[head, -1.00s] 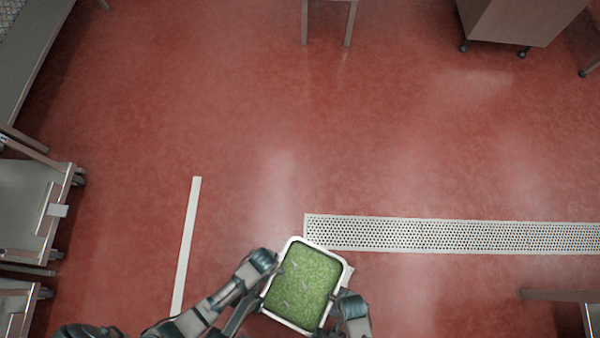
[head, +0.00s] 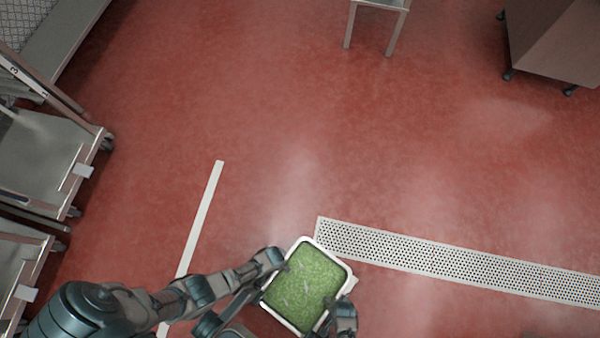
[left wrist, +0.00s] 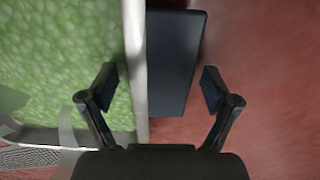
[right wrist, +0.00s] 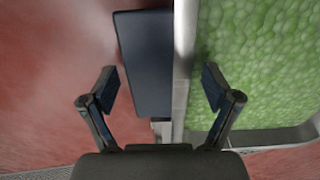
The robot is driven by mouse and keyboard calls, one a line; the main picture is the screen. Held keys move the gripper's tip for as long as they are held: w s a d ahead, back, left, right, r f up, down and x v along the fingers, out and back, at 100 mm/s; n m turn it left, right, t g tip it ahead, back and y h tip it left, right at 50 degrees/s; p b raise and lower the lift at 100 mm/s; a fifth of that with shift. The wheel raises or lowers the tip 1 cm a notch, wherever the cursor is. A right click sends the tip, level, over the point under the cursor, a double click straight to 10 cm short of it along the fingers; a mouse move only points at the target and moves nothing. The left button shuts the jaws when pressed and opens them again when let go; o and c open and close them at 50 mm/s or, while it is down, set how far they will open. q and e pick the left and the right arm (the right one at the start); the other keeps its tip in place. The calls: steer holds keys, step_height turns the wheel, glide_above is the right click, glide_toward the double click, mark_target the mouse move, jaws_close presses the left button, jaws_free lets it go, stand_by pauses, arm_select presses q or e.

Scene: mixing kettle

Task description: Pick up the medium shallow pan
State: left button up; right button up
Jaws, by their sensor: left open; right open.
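The shallow pan (head: 346,268) is a rectangular, pale-rimmed pan filled with green, grainy contents (head: 310,278), at the bottom centre of the head view. My left gripper (head: 284,268) is open at its left side. In the left wrist view the pan's rim (left wrist: 137,75) runs between the open fingers (left wrist: 160,90), one finger over the green contents and one outside. My right gripper (head: 337,306) is open at the right side. In the right wrist view the rim (right wrist: 183,70) also lies between the open fingers (right wrist: 160,90). Whether the fingers touch the pan cannot be told.
A dark block sits beside the rim in the left wrist view (left wrist: 173,60) and right wrist view (right wrist: 143,65). Metal carts (head: 45,150) stand at the left. A wooden cabinet (head: 560,45) stands top right. A perforated floor strip (head: 460,262) runs right. The red floor ahead is clear.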

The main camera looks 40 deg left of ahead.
arm_select(q)
jaws_close()
arm_select(e)
jaws_close()
